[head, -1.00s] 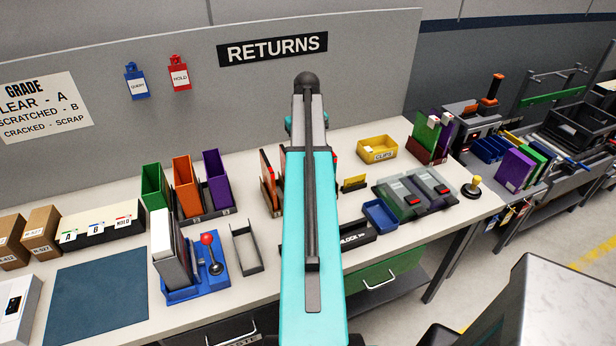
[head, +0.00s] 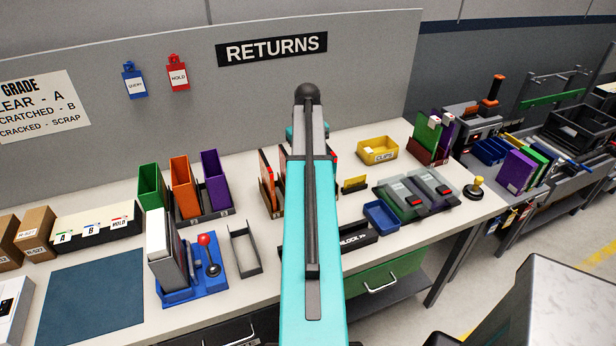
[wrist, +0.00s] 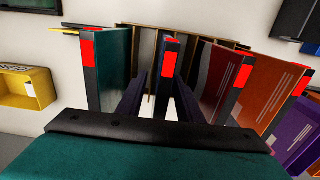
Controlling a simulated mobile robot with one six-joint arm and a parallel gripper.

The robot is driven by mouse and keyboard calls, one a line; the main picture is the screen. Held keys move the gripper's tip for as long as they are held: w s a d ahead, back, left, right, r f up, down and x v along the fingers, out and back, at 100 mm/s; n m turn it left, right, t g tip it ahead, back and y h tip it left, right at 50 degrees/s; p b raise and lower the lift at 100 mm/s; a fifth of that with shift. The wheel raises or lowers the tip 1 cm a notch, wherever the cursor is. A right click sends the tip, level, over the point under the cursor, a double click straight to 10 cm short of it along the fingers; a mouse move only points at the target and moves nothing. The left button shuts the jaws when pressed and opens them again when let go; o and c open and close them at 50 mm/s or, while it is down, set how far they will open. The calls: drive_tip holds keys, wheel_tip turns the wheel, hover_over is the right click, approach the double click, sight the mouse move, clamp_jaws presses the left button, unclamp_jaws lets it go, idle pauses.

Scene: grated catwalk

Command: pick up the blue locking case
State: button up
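In the wrist view, a dark, narrow case with a red block (wrist: 168,72) on its near edge stands upright in a rack. It looks like the blue locking case, though its side colour is hard to see. My gripper (wrist: 161,84) is open, with one dark finger on each side of this case. A small gap shows at the left finger; contact at the right one is unclear. In the head view my own arm hides the gripper and most of the rack (head: 268,205).
A teal case (wrist: 115,70) stands close left of the fingers. Dark red (wrist: 222,80) and orange (wrist: 262,92) cases lean close on the right. A yellow bin (wrist: 25,87) is further left. A yellow bin (head: 377,150) and blue tray (head: 381,216) sit right of my arm.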

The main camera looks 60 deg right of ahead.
wheel_tip(320, 180, down, 2)
drive_tip(key=shift+f+b, duration=0.15)
drive_tip(key=shift+b, duration=0.35)
clamp_jaws()
